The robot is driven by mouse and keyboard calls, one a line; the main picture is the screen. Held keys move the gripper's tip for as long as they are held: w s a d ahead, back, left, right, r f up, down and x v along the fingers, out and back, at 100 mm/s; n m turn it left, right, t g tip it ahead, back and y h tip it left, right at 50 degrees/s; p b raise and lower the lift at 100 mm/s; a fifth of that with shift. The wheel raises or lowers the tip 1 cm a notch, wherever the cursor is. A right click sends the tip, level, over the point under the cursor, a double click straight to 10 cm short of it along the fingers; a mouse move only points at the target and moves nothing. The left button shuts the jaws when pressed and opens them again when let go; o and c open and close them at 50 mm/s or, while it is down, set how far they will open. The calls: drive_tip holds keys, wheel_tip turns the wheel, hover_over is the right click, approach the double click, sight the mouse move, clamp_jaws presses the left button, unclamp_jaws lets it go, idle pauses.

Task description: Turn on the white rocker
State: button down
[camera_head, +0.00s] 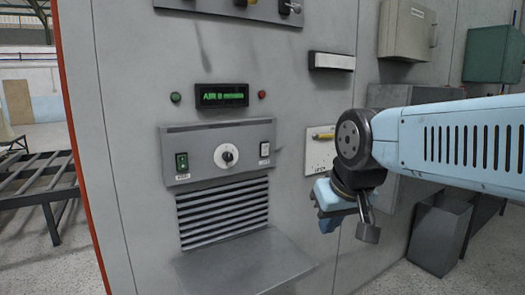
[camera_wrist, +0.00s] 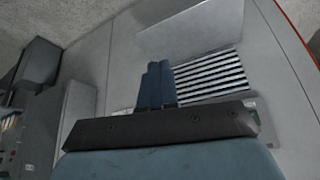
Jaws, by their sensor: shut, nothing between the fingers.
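The white rocker (camera_head: 264,149) is a small pale switch in a dark frame at the right end of a grey control panel (camera_head: 205,136). My gripper (camera_head: 322,205) is to the right of and lower than the white rocker, apart from the panel. In the wrist view its blue fingers (camera_wrist: 157,68) are together with nothing between them. The gripper body hides most of the panel there, so the white rocker cannot be made out.
A louvred vent (camera_head: 222,213) lies below the panel, with a grey ledge (camera_head: 245,265) jutting out under it; the vent also shows in the wrist view (camera_wrist: 212,77). A lit green display (camera_head: 222,95) is above. A grey bin (camera_head: 440,235) stands at right.

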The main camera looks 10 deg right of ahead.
sight(266, 146)
drive_tip(key=w+d+n+t+y, duration=0.1)
drive_tip(key=w+d+t+y, duration=0.2)
drive_tip(key=w, duration=1.4)
drive_tip(key=w+d+n+t+y, duration=0.2)
drive_tip(key=w+t, duration=0.8)
drive_tip(key=w, duration=0.8)
drive_tip(key=shift+w+d+f+n+y, duration=0.2)
drive_tip(key=shift+d+n+y, duration=0.1)
drive_tip(key=shift+d+y, duration=0.2)
drive_tip(key=shift+w+a, duration=0.1)
drive_tip(key=x, duration=1.3)
drive_tip(key=shift+w+a+r, duration=0.15)
drive_tip(key=shift+w, duration=0.2)
